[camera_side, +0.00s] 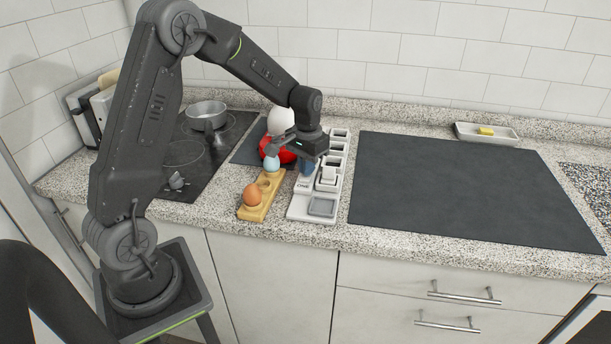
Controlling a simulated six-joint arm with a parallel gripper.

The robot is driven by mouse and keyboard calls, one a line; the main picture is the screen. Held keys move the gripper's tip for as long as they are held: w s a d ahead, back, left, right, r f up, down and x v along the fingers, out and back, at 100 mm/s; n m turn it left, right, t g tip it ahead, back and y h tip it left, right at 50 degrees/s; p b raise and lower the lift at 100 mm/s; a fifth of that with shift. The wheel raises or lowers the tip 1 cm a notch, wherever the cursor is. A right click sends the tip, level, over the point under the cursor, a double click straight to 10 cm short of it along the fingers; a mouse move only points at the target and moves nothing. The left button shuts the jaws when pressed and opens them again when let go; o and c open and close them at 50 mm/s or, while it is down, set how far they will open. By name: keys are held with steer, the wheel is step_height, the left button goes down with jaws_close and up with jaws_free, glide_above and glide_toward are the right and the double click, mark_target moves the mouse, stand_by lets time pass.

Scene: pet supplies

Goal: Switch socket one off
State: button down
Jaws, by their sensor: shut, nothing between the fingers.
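A long white socket strip (298,206) lies on the counter, running away from the front edge. It has several square sockets or switches along it. Small dark lettering that seems to read "One" (303,185) shows on its left side near the front. A grey square panel (322,207) sits at its front end. A raised white block (327,175) stands on the strip, right of the lettering. My gripper (307,168) is shut and empty, pointing down over the left side of the strip, just behind the lettering. A dark blue patch shows at its tips. Whether it touches the strip, and the switch positions, I cannot tell.
Left of the strip, a wooden holder (265,205) carries a brown egg (252,194) and a pale blue egg (271,163). A red object (268,148) and a white rounded object (280,120) stand behind. A dark mat (460,190) lies clear on the right.

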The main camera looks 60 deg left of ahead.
steer(key=shift+r, duration=3.4)
steer(key=shift+s+d+r, duration=0.15)
steer(key=shift+d+r, duration=0.1)
steer(key=shift+r, duration=0.05)
steer(key=s+d+r+m+t, duration=0.1)
steer(key=s+d+r+t, duration=0.1)
steer(key=s+d+r, duration=0.2)
steer(key=s+d+r+m+t, duration=0.2)
steer(key=s+d+r, duration=0.3)
steer(key=s+d, duration=0.5)
steer(key=s+t, duration=0.1)
steer(key=s, duration=0.6)
steer(key=shift+s+d+t, duration=0.2)
steer(key=shift+d+t, duration=0.1)
steer(key=shift+d, duration=0.1)
